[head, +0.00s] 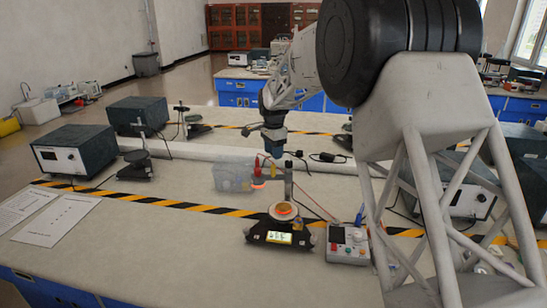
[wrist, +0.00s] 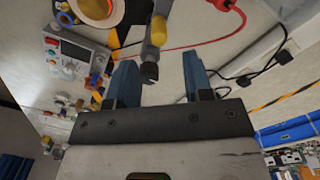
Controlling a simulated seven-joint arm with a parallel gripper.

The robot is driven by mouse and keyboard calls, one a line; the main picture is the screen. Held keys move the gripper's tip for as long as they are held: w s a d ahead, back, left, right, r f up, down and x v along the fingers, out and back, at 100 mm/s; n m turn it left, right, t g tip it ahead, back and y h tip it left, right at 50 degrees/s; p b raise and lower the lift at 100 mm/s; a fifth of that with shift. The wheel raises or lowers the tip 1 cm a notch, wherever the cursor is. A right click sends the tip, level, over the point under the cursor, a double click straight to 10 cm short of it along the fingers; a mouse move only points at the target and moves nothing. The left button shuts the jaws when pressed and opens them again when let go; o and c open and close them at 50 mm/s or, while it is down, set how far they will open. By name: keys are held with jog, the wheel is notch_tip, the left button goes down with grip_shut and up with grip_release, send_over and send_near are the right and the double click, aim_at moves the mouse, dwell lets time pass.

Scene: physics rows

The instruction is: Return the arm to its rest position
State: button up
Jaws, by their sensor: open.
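My gripper (head: 273,143) is at the end of my arm, in the air above the bench near a small stand and a clear box. In the wrist view my gripper (wrist: 160,82) shows two blue fingers spread apart. Nothing is held between them. A grey post with a yellow part (wrist: 150,50) shows beyond the gap between the fingers; I cannot tell how far below it is. My arm reaches from the upper right of the head view toward the bench.
The bench (head: 140,235) holds a clear box (head: 232,175), a black-based device with a lit display (head: 279,238), a control box with knobs (head: 347,243) and a grey instrument (head: 75,155). Red and black cables lie around them. Papers (head: 57,218) lie at the left; the front left is clear.

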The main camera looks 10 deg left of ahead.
jog(key=shift+r, duration=0.15)
jog(key=shift+s+d+r, duration=0.1)
jog(key=shift+d, duration=0.1)
jog(key=s+d+r+n, duration=0.2)
jog(key=s+d+r, duration=0.2)
jog(key=s+d, duration=0.4)
jog(key=s+d+r+n+t, duration=0.1)
jog(key=s+d+r, duration=0.3)
jog(key=s+d, duration=0.35)
jog(key=s+d+r+n, duration=0.2)
jog(key=s+d+r, duration=0.2)
jog(key=s+d, duration=0.45)
jog(key=s+d+f+n, duration=0.1)
jog(key=s+d+f, duration=0.1)
jog(key=s, duration=0.8)
jog(key=s+d+f+n+t, duration=0.1)
jog(key=s+d, duration=0.4)
jog(key=s, duration=0.6)
jog(key=s+d+f+n, duration=0.2)
jog(key=s+d+f, duration=0.1)
jog(key=s, duration=0.7)
jog(key=shift+s+d+n+t, duration=0.25)
jog(key=shift+d+n+t, duration=0.05)
jog(key=shift+d, duration=0.45)
